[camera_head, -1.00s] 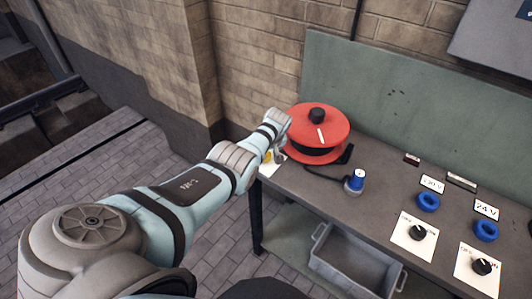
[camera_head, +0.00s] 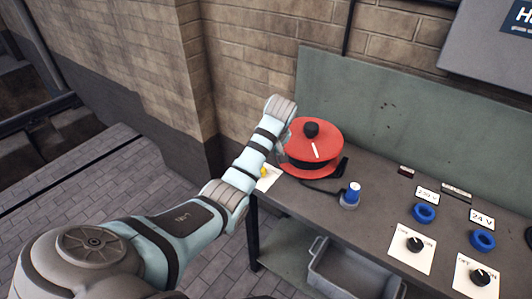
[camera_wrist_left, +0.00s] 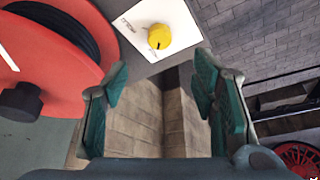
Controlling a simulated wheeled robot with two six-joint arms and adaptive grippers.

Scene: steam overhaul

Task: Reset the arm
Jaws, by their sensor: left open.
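My left arm reaches in from the left in the head view, with its wrist bent up beside the red reel at the table's left end. My left gripper (camera_wrist_left: 165,105) shows in the left wrist view with its green-padded fingers apart and nothing between them. In the head view its fingers are hidden behind the wrist. The red cable reel (camera_head: 316,137) has a black knob on top and also shows in the left wrist view (camera_wrist_left: 40,60). A yellow knob (camera_wrist_left: 159,36) on a white plate (camera_wrist_left: 184,12) lies beyond the fingers. My right gripper is in neither view.
The workbench (camera_head: 385,197) carries a blue-capped plug (camera_head: 350,194), two blue sockets and two black dials on white plates. A grey bin (camera_head: 345,278) sits below. A brick wall and green back panel (camera_head: 400,105) stand behind. A red wheel (camera_wrist_left: 298,158) shows at the lower right of the wrist view.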

